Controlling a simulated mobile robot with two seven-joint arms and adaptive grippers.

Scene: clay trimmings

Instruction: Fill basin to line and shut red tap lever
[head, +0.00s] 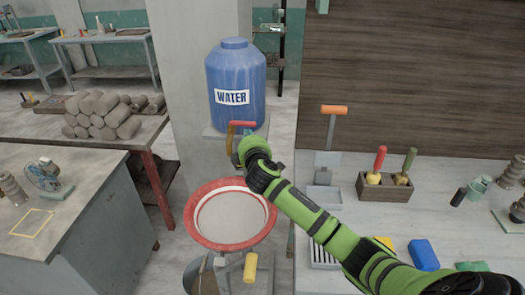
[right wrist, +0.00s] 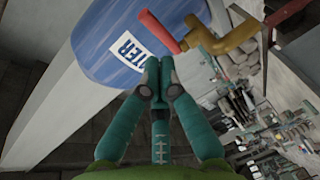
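The blue water barrel (head: 236,85) stands on a ledge at the pillar; its label shows in the right wrist view (right wrist: 128,46). The red tap lever (head: 243,124) sticks out sideways at its base. In the right wrist view the red lever (right wrist: 158,31) joins a brass tap (right wrist: 222,40). The red-rimmed basin (head: 201,232) is below the tap; its inside is pale grey, and I cannot make out a line or water level. My right gripper (right wrist: 158,66) has its fingertips together, nothing visible between them, close to the lever and apart from it. My left gripper is out of view.
A yellow cylinder (head: 250,267) is at the basin's front. A grey cabinet (head: 62,222) stands left; clay rolls (head: 103,113) lie behind.

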